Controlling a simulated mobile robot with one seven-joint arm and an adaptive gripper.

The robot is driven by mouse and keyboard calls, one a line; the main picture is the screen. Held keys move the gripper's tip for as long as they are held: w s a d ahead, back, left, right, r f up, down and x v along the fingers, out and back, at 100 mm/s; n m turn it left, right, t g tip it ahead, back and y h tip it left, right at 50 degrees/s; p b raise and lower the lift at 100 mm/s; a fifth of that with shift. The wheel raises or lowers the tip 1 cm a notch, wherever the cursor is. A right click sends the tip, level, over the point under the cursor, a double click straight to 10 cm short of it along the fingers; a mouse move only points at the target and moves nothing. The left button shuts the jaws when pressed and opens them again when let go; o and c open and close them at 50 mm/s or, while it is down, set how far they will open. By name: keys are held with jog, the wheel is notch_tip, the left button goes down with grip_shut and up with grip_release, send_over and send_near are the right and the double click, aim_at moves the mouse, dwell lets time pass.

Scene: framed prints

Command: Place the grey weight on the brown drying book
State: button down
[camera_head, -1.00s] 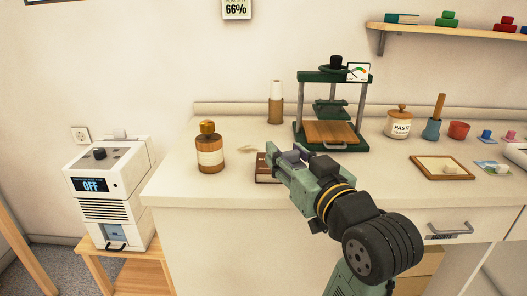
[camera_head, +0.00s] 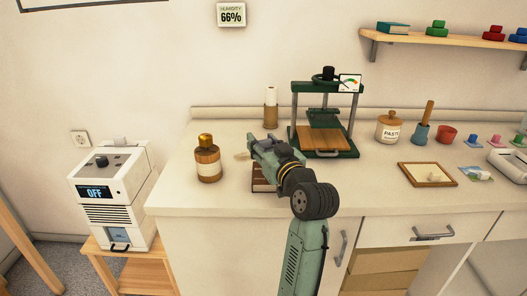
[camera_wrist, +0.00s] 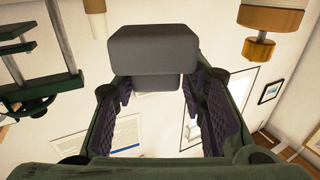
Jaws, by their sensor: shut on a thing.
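The grey weight (camera_wrist: 152,48) is a dark grey block with a narrower part, seen between my gripper's fingers in the wrist view. My gripper (camera_head: 257,143) is shut on it. I cannot tell the gap between weight and book. The weight is hard to make out in the head view.
A brown bottle (camera_head: 208,160) stands left of the gripper. A green press (camera_head: 324,118) stands behind it to the right. A paste jar (camera_head: 389,128) and a framed print (camera_head: 427,174) are further right. The counter (camera_head: 360,195) is clear in front of the press.

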jog(key=shift+f+p, duration=0.4)
jog(key=shift+f, duration=1.2)
jog(key=shift+f, duration=0.1)
